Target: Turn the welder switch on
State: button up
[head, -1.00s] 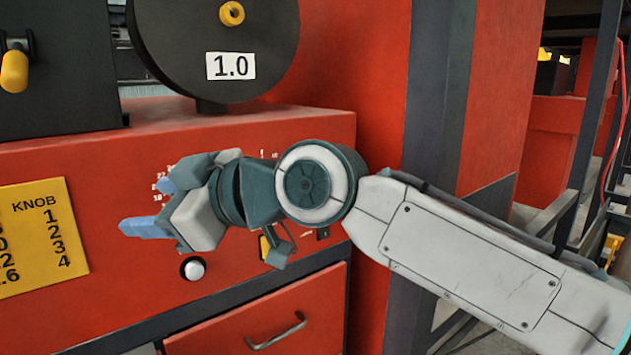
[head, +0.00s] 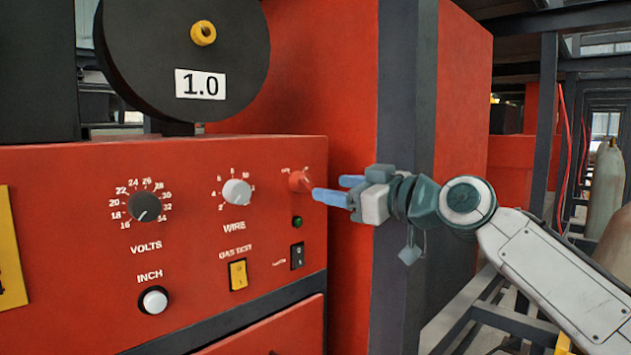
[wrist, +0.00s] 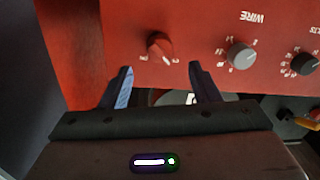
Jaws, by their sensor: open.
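The red welder panel (head: 75,240) fills the left of the head view. A red rotary switch (head: 299,181) sits at its upper right, with small white marks around it. My gripper (head: 329,188) is open and empty just to the right of this switch, with its fingers pointing at it. In the wrist view the red switch (wrist: 159,46) lies ahead of the gap between the open fingers (wrist: 160,68), apart from both. A black rocker switch (head: 297,256) and a small dark green lamp (head: 297,221) are below it.
The grey wire knob (head: 237,192), the black volts knob (head: 145,207), the white inch button (head: 154,300) and the yellow gas test switch (head: 238,274) are left of the switch. A black spool (head: 190,40) stands above. A dark post (head: 403,130) rises behind my gripper.

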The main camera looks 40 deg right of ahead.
aim_at(311, 184)
jog(key=w, duration=0.4)
jog(key=w+p, duration=0.1)
jog(key=w, duration=0.1)
jog(key=shift+a, duration=0.4)
jog(key=c, duration=1)
